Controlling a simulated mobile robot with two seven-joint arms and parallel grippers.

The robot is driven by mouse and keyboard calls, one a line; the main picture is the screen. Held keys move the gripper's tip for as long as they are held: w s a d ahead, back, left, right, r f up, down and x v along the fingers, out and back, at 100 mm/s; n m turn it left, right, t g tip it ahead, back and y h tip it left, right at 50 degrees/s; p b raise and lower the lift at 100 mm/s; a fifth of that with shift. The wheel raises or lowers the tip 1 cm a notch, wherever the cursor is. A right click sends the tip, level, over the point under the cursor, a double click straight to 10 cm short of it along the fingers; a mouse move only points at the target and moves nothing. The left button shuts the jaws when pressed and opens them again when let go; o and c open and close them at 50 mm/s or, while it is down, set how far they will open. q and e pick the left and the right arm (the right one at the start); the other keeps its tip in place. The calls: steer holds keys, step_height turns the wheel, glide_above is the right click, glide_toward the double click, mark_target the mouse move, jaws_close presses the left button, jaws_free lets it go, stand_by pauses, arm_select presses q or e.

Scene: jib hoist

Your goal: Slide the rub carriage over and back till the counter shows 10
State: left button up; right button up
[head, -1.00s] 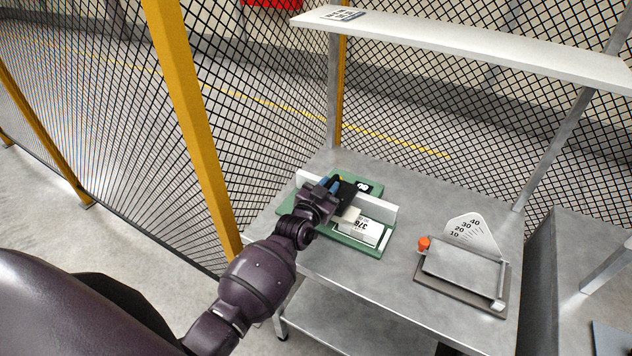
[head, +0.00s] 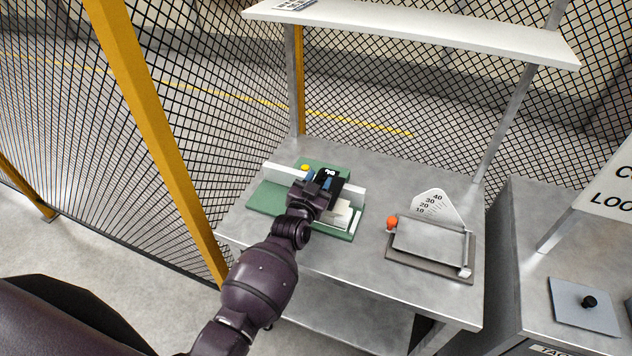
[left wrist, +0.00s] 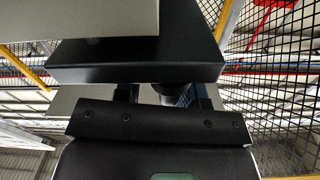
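The rub tester has a green base (head: 262,200) on the left of the metal table, with a pale rail (head: 284,173) across it. My left gripper (head: 326,183) is over the rail, right of its middle, and hides most of the carriage there. In the left wrist view its two blue fingers (left wrist: 163,94) stand apart around a grey cylindrical part (left wrist: 172,90), with a gap beside the left finger. A dark block (left wrist: 135,65) lies just beyond them. A black panel (head: 332,171) behind the gripper carries white marks too small to read. My right gripper is not in view.
A hinged grey plate device (head: 430,240) with a numbered fan scale and orange knob stands to the right. A shelf (head: 420,30) overhangs the table. Mesh fencing with a yellow post (head: 150,130) is at left. Another bench (head: 540,270) stands at right.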

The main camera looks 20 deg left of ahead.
arm_select(q)
steer(key=shift+s+a+f, duration=0.1)
steer(key=shift+s, duration=0.05)
steer(key=shift+s, duration=0.2)
steer(key=s, duration=1)
steer(key=shift+a, duration=0.15)
steer(key=shift+s, duration=0.1)
